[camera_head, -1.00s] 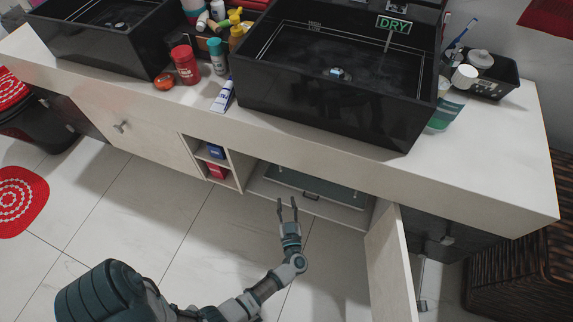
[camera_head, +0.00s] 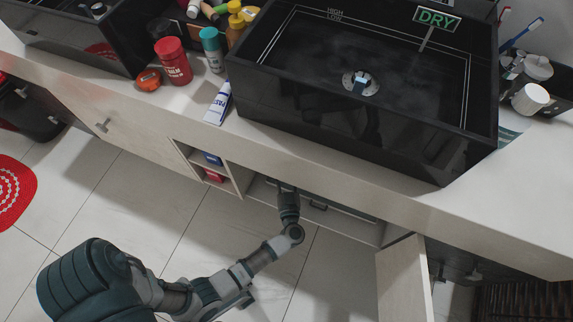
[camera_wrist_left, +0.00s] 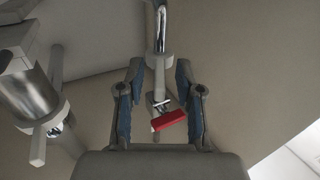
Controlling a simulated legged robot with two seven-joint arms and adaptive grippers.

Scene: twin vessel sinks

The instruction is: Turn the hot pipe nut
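My left gripper (camera_head: 288,190) reaches under the counter into the open cabinet below the right sink; its fingertips are partly hidden in the head view. In the left wrist view, my left gripper (camera_wrist_left: 160,100) is open, with one finger on each side of a chrome pipe fitting. A vertical chrome pipe (camera_wrist_left: 160,28) comes down from above to a grey collar with side lugs (camera_wrist_left: 156,62), which looks like a pipe nut. Below it, between the fingers, is a red handle (camera_wrist_left: 169,120). Whether the fingers touch anything cannot be told. My right gripper is not in view.
A thicker chrome pipe with a grey nut (camera_wrist_left: 38,128) is at the left of the wrist view. An open cabinet door (camera_head: 403,280) stands right of my arm. The counter edge (camera_head: 320,165) overhangs the gripper. The black right sink (camera_head: 350,125) is above.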

